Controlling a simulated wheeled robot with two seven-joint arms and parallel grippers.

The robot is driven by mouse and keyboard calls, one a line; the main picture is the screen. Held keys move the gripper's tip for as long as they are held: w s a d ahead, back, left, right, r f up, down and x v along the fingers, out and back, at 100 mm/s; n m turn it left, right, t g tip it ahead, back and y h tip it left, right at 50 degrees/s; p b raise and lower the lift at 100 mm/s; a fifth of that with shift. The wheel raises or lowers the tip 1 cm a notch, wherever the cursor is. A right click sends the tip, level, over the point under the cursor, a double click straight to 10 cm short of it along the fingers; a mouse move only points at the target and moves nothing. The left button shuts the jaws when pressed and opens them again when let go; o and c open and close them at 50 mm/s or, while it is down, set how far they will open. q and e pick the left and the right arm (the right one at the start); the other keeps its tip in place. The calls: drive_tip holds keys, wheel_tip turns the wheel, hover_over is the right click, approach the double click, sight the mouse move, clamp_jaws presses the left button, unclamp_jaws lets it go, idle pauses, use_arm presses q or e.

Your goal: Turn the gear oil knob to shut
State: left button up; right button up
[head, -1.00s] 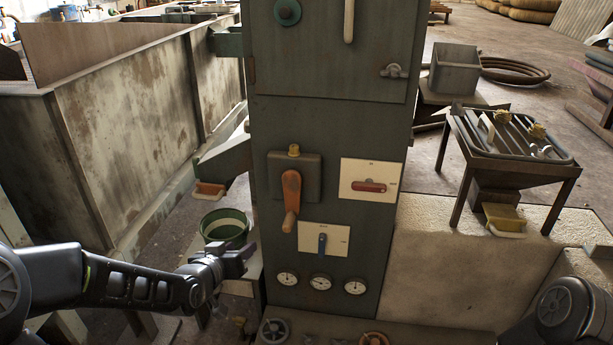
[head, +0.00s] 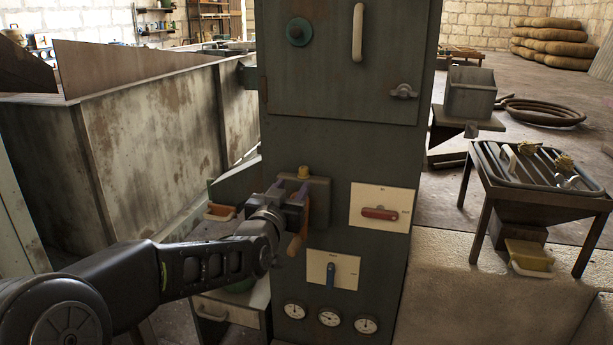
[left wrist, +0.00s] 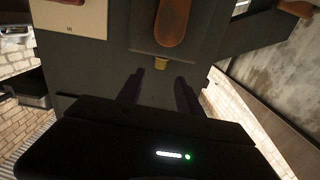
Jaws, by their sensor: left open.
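I cannot read which one is labelled gear oil. My left gripper (head: 291,187) is open in front of the grey box, hiding much of the lever. My right gripper is out of view.
Several gauges (head: 329,318) line the lower panel. A large rusty tank (head: 150,140) stands left. A stand with a tray (head: 540,185) is at the right. The floor behind it is partly clear. A green arm-like bracket (head: 236,185) juts from the panel's left side.

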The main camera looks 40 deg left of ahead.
sight(302, 172)
use_arm(q)
drive_tip(key=shift+x, duration=3.9)
drive_tip(key=shift+c, duration=0.3)
drive_tip(key=shift+f, duration=0.1)
clamp_jaws()
